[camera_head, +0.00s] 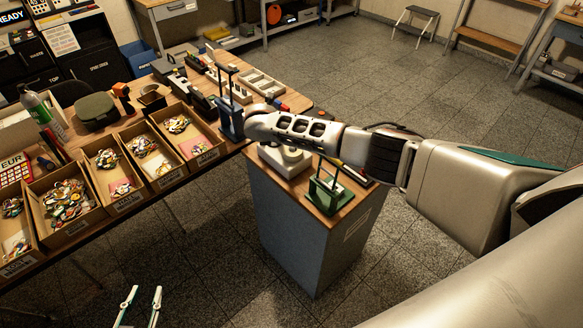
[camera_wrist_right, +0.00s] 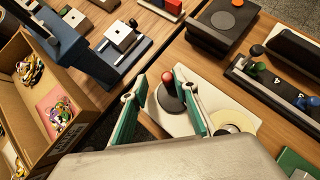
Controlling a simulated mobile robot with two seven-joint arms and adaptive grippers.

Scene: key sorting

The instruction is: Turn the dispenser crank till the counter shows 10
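The dispenser (camera_head: 277,163) is a pale, rounded device on the small cabinet, partly covered by my right arm. In the right wrist view, its pale body (camera_wrist_right: 206,100) carries a dark crank with a red knob (camera_wrist_right: 168,77). My right gripper (camera_wrist_right: 158,98) is open, with its green-and-white fingers on either side of the crank knob. I cannot tell whether either finger touches it. In the head view the right fingers are hidden. No counter reading is legible. My left gripper (camera_head: 140,303) is open and empty at the bottom left, above the floor.
A green press (camera_head: 330,190) stands at the cabinet's front. A blue press (camera_head: 230,115) stands on the long table, close to my right wrist. Boxes of keys (camera_head: 68,205) line that table. In the right wrist view, a rack with coloured knobs (camera_wrist_right: 275,85) lies right of the dispenser.

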